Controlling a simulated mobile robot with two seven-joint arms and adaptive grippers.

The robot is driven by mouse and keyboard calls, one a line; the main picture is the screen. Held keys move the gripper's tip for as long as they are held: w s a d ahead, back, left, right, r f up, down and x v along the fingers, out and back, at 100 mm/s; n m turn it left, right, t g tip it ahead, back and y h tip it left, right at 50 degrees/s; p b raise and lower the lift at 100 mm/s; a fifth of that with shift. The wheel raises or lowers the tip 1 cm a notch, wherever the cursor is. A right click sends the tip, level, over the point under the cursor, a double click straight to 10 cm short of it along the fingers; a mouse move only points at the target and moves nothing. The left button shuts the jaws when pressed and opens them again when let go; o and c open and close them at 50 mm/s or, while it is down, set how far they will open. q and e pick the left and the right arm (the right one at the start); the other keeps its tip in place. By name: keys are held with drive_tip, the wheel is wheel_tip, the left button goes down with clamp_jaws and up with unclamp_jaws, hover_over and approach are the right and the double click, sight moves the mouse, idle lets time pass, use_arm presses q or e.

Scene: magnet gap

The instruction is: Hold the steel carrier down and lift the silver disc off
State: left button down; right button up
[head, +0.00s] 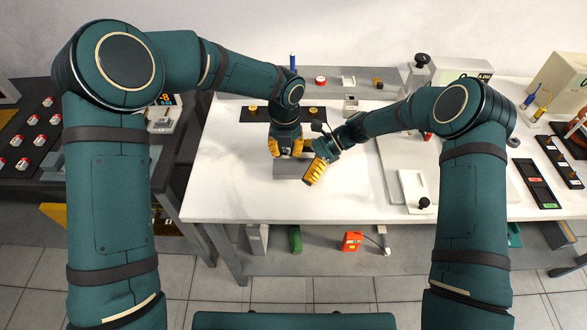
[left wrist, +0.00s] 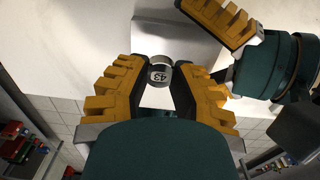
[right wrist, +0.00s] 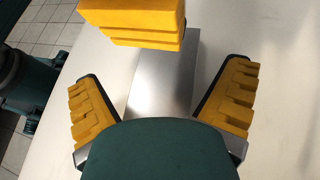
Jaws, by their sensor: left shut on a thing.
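The steel carrier (head: 292,170) is a grey block near the front edge of the white table. It also shows in the left wrist view (left wrist: 180,43) and the right wrist view (right wrist: 165,85). My left gripper (head: 286,153) is shut on the silver disc (left wrist: 160,72), marked 43, at the carrier. I cannot tell whether the disc touches the carrier. The head view hides the disc behind the gripper. My right gripper (head: 318,172) is open and empty, its fingers (right wrist: 165,95) apart on either side of the carrier in its view; contact with the carrier is not visible.
A dark strip with brass-coloured pieces (head: 313,110) lies behind the left gripper. A small grey box (head: 350,105) stands nearby. A white plate with a black knob (head: 412,188) lies to the right. The table is clear left of the carrier. The two grippers are close together.

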drive_tip(key=shift+r, duration=0.1)
drive_tip(key=v, duration=0.7)
drive_tip(key=shift+d, duration=0.25)
drive_tip(key=shift+r, duration=0.1)
